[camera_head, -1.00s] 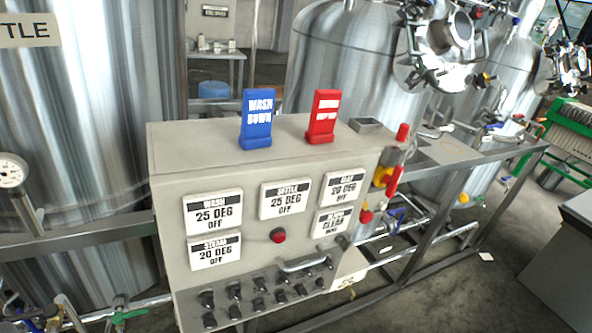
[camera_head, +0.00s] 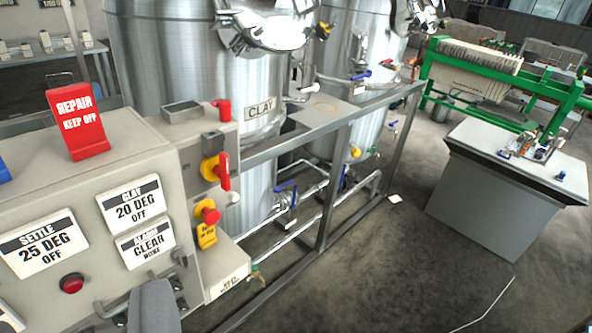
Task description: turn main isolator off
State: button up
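The main isolator appears to be the red handle (camera_head: 224,171) on a yellow plate, on the right end of the grey control cabinet (camera_head: 120,160). Its handle stands about upright; I cannot read its markings. A red mushroom button (camera_head: 208,212) on a yellow base sits just below it, with a yellow tag under that. A grey rounded piece (camera_head: 153,305) at the bottom edge looks like part of my gripper. It is below and left of the isolator and apart from it. The fingertips cannot be made out.
A red "REPAIR KEEP OFF" sign (camera_head: 78,122) stands on the cabinet top. A steel frame (camera_head: 330,190) and pipes run right of the cabinet, before the tank labelled CLAY (camera_head: 200,70). A grey bench (camera_head: 500,190) stands at right.

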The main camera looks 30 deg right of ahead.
aim_at(216, 168)
jog(key=u, duration=1.6)
jog(key=k, duration=0.65)
jog(key=z, duration=2.05)
jog(key=i, duration=0.5)
jog(key=u, duration=0.05)
